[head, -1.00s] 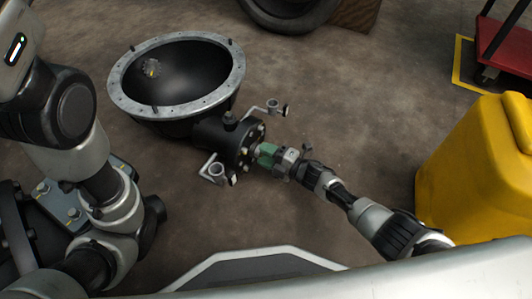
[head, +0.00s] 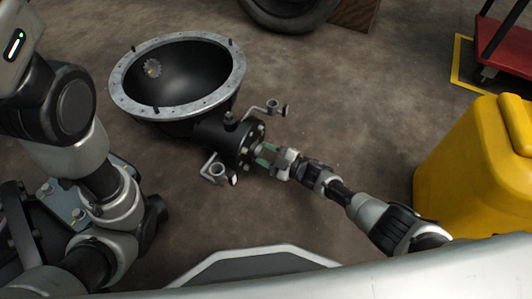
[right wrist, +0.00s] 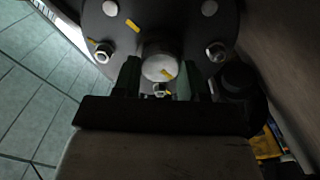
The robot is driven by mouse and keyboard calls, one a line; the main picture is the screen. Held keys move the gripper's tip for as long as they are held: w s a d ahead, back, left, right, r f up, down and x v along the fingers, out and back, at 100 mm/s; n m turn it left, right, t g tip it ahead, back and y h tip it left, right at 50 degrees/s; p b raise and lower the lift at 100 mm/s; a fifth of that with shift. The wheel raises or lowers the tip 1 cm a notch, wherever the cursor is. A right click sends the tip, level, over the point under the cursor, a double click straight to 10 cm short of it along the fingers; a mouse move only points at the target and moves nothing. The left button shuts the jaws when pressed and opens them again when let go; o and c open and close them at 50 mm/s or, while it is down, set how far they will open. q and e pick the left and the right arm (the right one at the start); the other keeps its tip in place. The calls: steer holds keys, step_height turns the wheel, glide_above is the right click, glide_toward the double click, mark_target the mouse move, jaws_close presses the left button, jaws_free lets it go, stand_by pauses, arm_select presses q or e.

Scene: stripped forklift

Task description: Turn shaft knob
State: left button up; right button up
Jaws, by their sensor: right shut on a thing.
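The shaft knob (right wrist: 160,66) is a short, light metal cylinder at the middle of a dark bolted flange (right wrist: 190,20). It bears a yellow mark on its lower right rim. The flange ends the neck of a black bowl-shaped housing (head: 190,115) with a grey bolted rim in the head view. My right gripper (head: 264,154) reaches the flange from the lower right. In the right wrist view its two green fingers (right wrist: 158,82) stand either side of the knob, shut on it. My left arm shows at the left, but its gripper is not in view.
Two bent pipes with end fittings, an upper one (head: 268,107) and a lower one (head: 218,170), flank the flange. A yellow container (head: 475,165) stands at the right, with a red cart (head: 505,45) behind it. A tyre (head: 290,12) lies at the top. Brown floor between is clear.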

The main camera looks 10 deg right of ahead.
stand_by(0.4)
steer(key=o, duration=0.9)
steer(key=p+v, duration=0.4)
steer(key=v, duration=0.6)
steer(key=shift+d+p, duration=0.1)
steer(key=shift+p, duration=0.25)
steer(key=shift+s+d, duration=0.25)
steer(key=shift+d, duration=0.05)
